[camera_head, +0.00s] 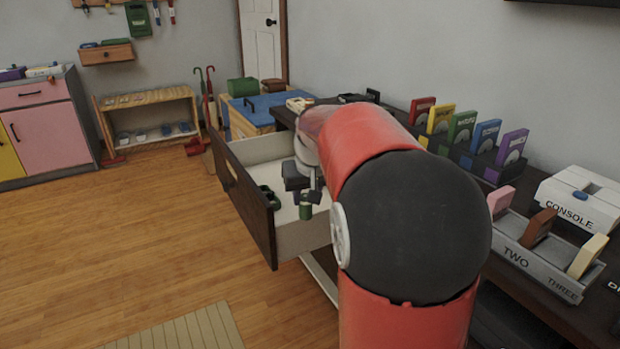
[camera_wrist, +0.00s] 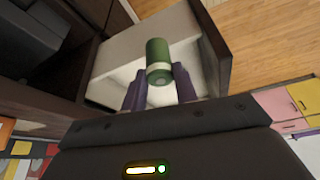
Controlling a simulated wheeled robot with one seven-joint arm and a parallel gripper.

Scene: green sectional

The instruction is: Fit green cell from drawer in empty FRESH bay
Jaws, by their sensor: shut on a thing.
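The green cell (camera_wrist: 158,52), a small cylinder with a pale band, sits between the purple fingers of my gripper (camera_wrist: 160,88) in the wrist view. My gripper (camera_head: 304,194) is shut on it, and the cell (camera_head: 305,211) hangs below the fingers in the head view. Both are over the open drawer (camera_head: 250,205), which has a dark front and pale inside. Whether the cell still touches the drawer floor I cannot tell. No bay marked FRESH can be read in either view; my arm hides part of the desk.
Dark green items (camera_head: 269,196) lie by the drawer front. On the dark desk stand a row of coloured upright pieces (camera_head: 462,133), a white CONSOLE box (camera_head: 580,198) and a grey numbered holder (camera_head: 530,258). The wooden floor (camera_head: 130,235) to the left is clear.

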